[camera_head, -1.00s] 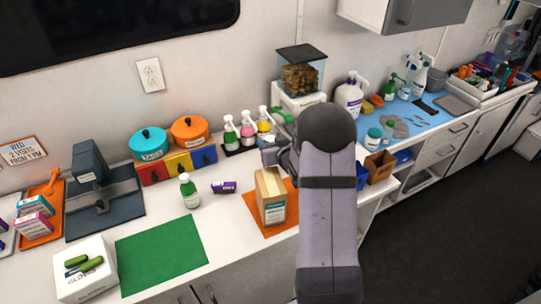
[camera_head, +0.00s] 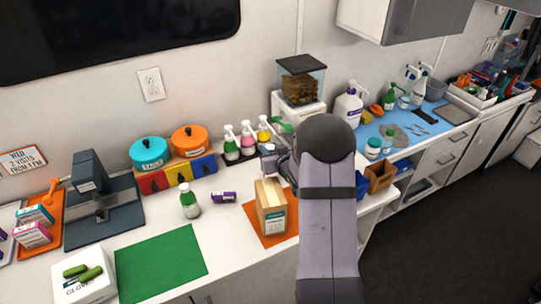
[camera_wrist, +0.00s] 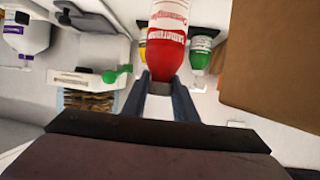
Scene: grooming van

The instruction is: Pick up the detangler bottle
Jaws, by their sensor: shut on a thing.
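The detangler bottle, with a red label and white lettering too blurred to read surely (camera_wrist: 167,40), fills the middle top of the wrist view, which shows the scene upside down. My gripper (camera_wrist: 162,80) is shut on it, one blue-grey finger on each side near its narrow end. The bottle's other end is cut off by the picture edge. In the head view my gripper (camera_head: 269,160) is just behind the cardboard box, in front of the pump bottles. My arm covers much of it there, and I cannot make out the held bottle clearly.
A cardboard box (camera_head: 271,208) stands on an orange mat close in front of my gripper. Pump bottles (camera_head: 231,148) stand close behind, and a feeder (camera_head: 300,80) behind right. The green mat (camera_head: 160,260) is clear.

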